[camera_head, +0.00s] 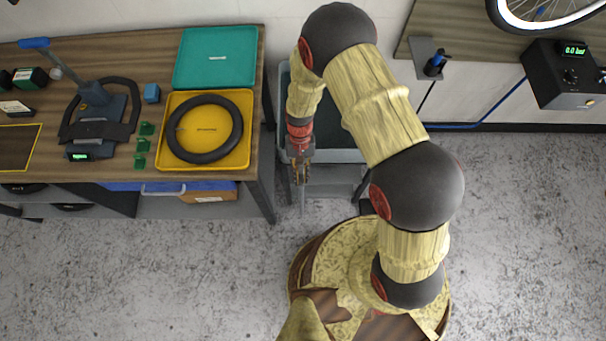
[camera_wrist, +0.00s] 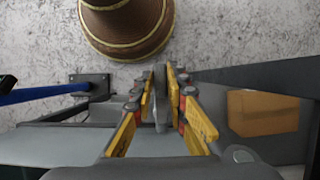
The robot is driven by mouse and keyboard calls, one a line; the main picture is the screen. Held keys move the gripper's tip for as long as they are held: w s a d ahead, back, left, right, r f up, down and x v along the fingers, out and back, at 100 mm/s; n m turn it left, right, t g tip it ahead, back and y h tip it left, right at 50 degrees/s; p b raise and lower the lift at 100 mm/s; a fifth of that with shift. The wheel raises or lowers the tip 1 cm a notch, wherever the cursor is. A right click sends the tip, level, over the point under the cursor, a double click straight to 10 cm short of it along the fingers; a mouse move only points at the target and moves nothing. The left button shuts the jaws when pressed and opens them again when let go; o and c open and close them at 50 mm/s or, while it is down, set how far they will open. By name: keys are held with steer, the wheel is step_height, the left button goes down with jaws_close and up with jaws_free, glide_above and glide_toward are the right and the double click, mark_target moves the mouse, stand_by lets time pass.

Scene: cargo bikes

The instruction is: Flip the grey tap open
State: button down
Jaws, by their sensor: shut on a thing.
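My gripper (camera_head: 300,172) hangs at the front left of a grey tub (camera_head: 345,156), which stands right of the workbench. In the wrist view, its yellow-sided fingers (camera_wrist: 160,98) are closed around a thin grey upright piece (camera_wrist: 160,92). This looks like the grey tap's lever, gripped between the two fingertips. The tap's body is hidden by my fingers and wrist. In the head view I cannot make out the tap apart from the gripper. How far the lever is turned is unclear.
The workbench (camera_head: 262,60) at left holds a teal tray (camera_head: 190,58) and a yellow tray (camera_head: 240,163) with a black tyre. A cardboard box (camera_head: 207,196) sits beneath; it shows in the wrist view (camera_wrist: 262,113). Floor in front is clear.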

mark_target(301, 166)
steer(key=shift+w+a, duration=0.1)
stand_by(0.4)
steer(key=c, duration=2)
jaws_free()
steer(key=shift+c, duration=0.2)
steer(key=shift+r, duration=0.1)
steer(key=v, duration=1.1)
steer(key=shift+r, duration=0.4)
steer(key=shift+w, duration=0.1)
